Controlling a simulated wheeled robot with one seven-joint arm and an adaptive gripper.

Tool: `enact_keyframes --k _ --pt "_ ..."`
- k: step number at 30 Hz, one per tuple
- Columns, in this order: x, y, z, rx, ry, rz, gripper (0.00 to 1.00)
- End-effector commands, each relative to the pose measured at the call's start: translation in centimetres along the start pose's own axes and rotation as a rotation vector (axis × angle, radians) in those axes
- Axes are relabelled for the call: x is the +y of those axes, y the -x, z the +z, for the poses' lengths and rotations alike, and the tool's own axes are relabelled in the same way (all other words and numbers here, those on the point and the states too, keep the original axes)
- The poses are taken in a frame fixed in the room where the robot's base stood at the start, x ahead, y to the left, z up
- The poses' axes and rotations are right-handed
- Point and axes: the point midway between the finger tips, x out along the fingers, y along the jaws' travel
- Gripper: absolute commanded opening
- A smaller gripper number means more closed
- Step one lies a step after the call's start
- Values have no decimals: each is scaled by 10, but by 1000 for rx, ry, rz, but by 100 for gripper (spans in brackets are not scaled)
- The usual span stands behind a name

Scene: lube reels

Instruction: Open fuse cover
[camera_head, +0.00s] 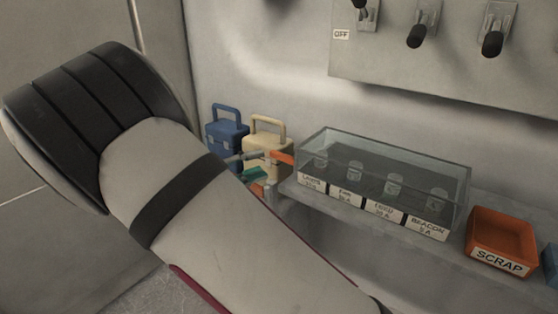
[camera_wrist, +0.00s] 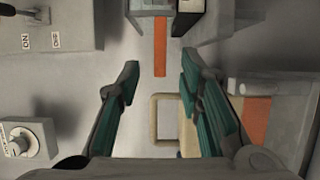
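The fuse cover (camera_head: 400,150) is a clear box lid, shut over a row of glass fuses with labels such as FAN and BEACON. An orange tab (camera_head: 282,158) sticks out at its left end. My gripper (camera_head: 266,172) is left of this tab, partly hidden behind my arm. In the wrist view the two teal-padded fingers (camera_wrist: 160,65) stand wide apart with nothing gripped. An orange strip (camera_wrist: 160,48), probably the tab, lies between and beyond the fingertips. I cannot tell whether a finger touches it.
A blue case (camera_head: 226,132) and a cream case (camera_head: 267,140) stand behind my gripper; the cream handle (camera_wrist: 154,122) shows between the fingers. An orange SCRAP bin (camera_head: 502,238) sits right of the cover. Lever switches (camera_head: 420,36) are on the wall panel above.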

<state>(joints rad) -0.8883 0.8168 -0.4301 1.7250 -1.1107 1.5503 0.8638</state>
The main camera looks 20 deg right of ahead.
Motion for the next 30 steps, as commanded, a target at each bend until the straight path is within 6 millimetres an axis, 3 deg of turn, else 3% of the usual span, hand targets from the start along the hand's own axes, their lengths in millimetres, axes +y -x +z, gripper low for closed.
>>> enact_keyframes --k 6,12,25,30 --pt "-2 -42 0 -3 0 -1 33" --pt "-1 -67 0 -1 -1 -2 33" --pt "-1 -76 0 1 0 -2 33" --pt "-1 -76 0 0 0 -2 0"
